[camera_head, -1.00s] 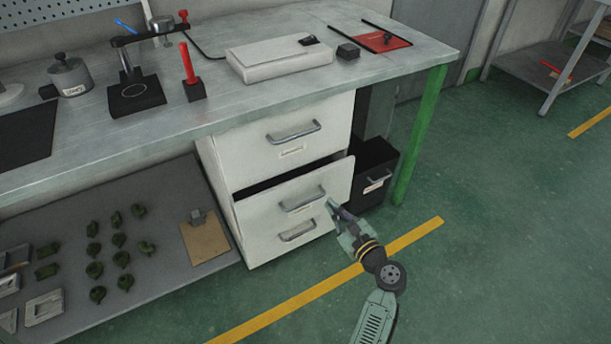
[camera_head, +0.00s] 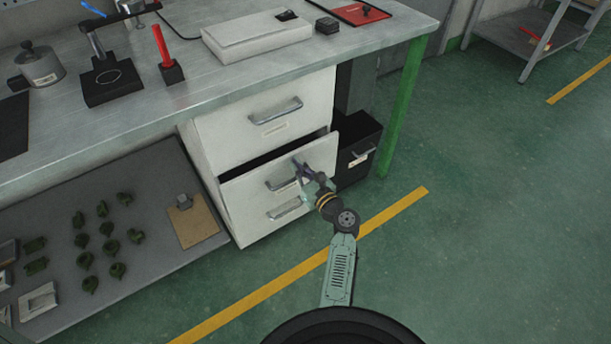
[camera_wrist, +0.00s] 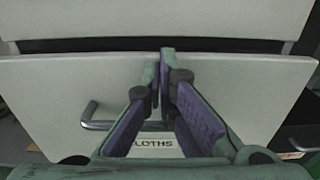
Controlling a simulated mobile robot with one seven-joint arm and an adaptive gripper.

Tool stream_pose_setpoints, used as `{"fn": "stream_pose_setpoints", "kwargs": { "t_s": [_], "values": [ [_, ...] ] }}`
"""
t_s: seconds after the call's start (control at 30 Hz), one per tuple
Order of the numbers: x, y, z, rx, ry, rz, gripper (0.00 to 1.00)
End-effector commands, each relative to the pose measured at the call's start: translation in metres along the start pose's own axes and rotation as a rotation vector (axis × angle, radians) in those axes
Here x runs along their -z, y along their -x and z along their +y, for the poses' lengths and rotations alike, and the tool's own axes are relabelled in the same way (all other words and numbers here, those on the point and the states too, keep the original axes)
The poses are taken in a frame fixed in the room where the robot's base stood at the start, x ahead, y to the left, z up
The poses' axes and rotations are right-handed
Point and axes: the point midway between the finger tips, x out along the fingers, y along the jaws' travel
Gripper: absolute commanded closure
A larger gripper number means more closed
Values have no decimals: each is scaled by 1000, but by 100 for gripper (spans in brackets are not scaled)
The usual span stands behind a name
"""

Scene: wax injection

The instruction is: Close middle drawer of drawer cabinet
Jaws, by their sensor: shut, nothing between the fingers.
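The white drawer cabinet (camera_head: 202,165) stands under the workbench. Its middle drawer (camera_head: 240,200) is pulled out partway, with a dark gap above its front. In the wrist view the drawer front (camera_wrist: 245,85) spans the picture. There my gripper (camera_wrist: 160,62) is shut and empty, its tips near the front's upper edge. The handle (camera_wrist: 88,122) and a label reading "CLOTHS" (camera_wrist: 155,143) are partly hidden behind the fingers. I cannot tell if the tips touch.
The top drawer (camera_head: 300,85) is shut. A black cabinet (camera_head: 352,165) and a green table leg (camera_head: 402,110) stand to the right. The floor in front is free.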

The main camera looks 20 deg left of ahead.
Motion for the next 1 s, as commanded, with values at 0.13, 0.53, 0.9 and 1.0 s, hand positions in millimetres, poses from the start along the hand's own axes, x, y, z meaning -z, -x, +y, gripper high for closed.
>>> {"fn": "stream_pose_setpoints", "kwargs": {
  "t_s": [0.13, 0.53, 0.9, 1.0],
  "values": [
    [0, -9, 0, 0, 0, 0, 100],
    [0, -13, 0, 0, 1, 0, 100],
    [0, -35, 0, 0, 1, 0, 100],
    [0, -35, 0, 1, 1, 0, 100]
  ]
}}
